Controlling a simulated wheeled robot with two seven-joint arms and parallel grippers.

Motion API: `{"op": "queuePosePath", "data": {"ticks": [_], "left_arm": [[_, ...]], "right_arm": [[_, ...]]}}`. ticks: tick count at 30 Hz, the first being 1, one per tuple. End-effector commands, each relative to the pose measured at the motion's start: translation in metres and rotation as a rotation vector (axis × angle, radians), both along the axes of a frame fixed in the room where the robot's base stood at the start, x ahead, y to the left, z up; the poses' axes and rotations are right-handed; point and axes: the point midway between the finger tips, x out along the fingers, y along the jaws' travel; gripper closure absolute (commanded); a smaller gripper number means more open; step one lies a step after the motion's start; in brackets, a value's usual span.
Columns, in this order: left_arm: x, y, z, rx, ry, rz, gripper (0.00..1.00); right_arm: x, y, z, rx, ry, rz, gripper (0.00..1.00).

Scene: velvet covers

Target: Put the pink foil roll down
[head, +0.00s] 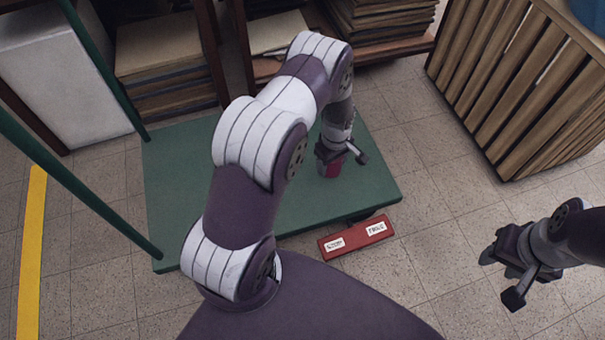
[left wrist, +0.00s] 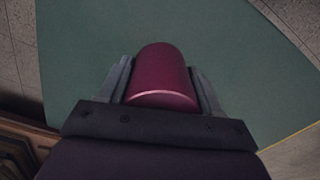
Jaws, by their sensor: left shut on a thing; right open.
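The pink foil roll (head: 330,168) is a dark pink cylinder, upright at the green trolley deck (head: 372,190) near its right side. My left gripper (head: 334,156) is shut on it from above and hides its upper part in the head view. In the left wrist view the roll (left wrist: 163,80) sits between the two fingers of my left gripper (left wrist: 163,88), with green deck around it. I cannot tell whether its base touches the deck. My right gripper (head: 500,275) is open and empty over the floor at the right.
Green posts (head: 75,185) rise at the deck's left. A red box with white labels (head: 356,236) lies at its front edge. Shelves with stacked boards (head: 170,75) stand behind, a slatted wooden crate (head: 520,85) at the back right. The deck's front middle is clear.

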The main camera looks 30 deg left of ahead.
Motion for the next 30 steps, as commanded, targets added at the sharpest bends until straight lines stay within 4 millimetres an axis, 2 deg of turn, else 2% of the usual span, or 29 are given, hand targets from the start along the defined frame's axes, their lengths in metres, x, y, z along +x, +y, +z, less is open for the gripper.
{"op": "queuePosePath", "data": {"ticks": [1, 6, 10, 15, 17, 18, 26, 27, 29, 30], "left_arm": [[-0.008, 0.012, -0.016, -0.001, 0.001, 0.005, 0.71], [-0.025, 0.037, -0.03, 0.001, -0.001, 0.0, 0.71], [-0.029, 0.042, -0.039, 0.0, 0.0, -0.003, 0.71], [-0.029, 0.041, -0.073, 0.0, 0.0, -0.004, 0.71], [-0.029, 0.041, -0.074, 0.0, -0.001, -0.004, 0.71], [-0.028, 0.041, -0.071, 0.001, -0.001, -0.004, 0.77], [-0.029, 0.041, -0.073, 0.0, 0.0, -0.004, 0.77], [-0.029, 0.041, -0.074, 0.0, 0.0, -0.004, 0.33], [-0.029, 0.041, -0.073, 0.0, -0.001, -0.004, 0.13], [-0.029, 0.041, -0.073, 0.0, 0.0, -0.004, 0.11]], "right_arm": [[0.0, 0.0, -0.014, 0.0, 0.0, 0.0, 0.57], [0.0, 0.0, -0.025, 0.0, 0.0, 0.0, 0.57], [0.0, 0.0, -0.032, 0.0, 0.0, 0.0, 0.57], [0.0, 0.0, -0.057, 0.0, 0.0, 0.0, 0.57], [0.0, 0.0, -0.057, 0.0, 0.001, 0.0, 0.57], [0.0, 0.0, -0.054, 0.0, 0.001, 0.0, 0.57], [0.0, 0.0, -0.055, 0.0, 0.0, 0.0, 0.57], [0.0, 0.0, -0.055, 0.0, 0.0, 0.0, 0.57], [0.0, 0.0, -0.054, 0.0, 0.0, 0.0, 0.57], [0.0, 0.0, -0.054, 0.0, 0.0, 0.0, 0.57]]}}
